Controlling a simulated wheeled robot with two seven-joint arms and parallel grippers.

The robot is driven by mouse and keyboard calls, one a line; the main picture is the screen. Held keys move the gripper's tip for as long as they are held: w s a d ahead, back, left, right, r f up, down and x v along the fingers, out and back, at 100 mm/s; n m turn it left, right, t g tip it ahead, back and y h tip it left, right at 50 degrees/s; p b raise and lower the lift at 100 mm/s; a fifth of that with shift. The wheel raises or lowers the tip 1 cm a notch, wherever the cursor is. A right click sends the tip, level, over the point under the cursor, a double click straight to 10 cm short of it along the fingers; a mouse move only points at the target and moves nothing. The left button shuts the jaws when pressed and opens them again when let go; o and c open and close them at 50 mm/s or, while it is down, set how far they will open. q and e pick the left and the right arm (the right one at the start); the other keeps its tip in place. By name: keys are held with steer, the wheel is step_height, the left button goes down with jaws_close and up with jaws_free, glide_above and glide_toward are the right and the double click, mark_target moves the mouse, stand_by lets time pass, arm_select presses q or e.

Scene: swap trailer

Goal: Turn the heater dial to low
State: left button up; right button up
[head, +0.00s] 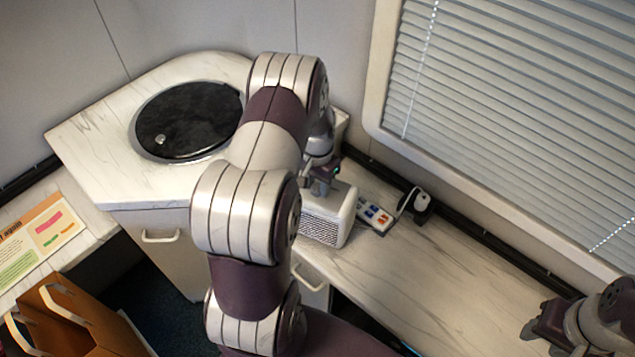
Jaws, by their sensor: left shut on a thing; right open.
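The heater (325,222) is a small white box with a grey grille, standing on the counter near the middle of the view. My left gripper (321,186) reaches down to the top of the heater and is shut on the dial there. The dial is hidden by the fingers and my arm, so its setting cannot be read. My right gripper (537,326) is at the lower right, open and empty, over the counter and well away from the heater.
A round black cover (188,122) lies on the corner counter behind my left arm. A card with coloured blocks (374,215) and a black-and-white device (415,202) are right of the heater. A paper bag (75,320) stands lower left. The counter (440,265) at right is clear.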

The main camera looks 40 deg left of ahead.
mark_target(318, 187)
arm_select(q)
steer(key=shift+w+r, duration=0.1)
stand_by(0.7)
steer(key=o, duration=0.9)
steer(key=shift+o, duration=0.7)
steer(key=shift+r, duration=0.1)
step_height(318, 187, up, 12)
steer(key=b, duration=0.1)
steer(key=shift+r+b, duration=0.25)
steer(key=shift+b, duration=0.15)
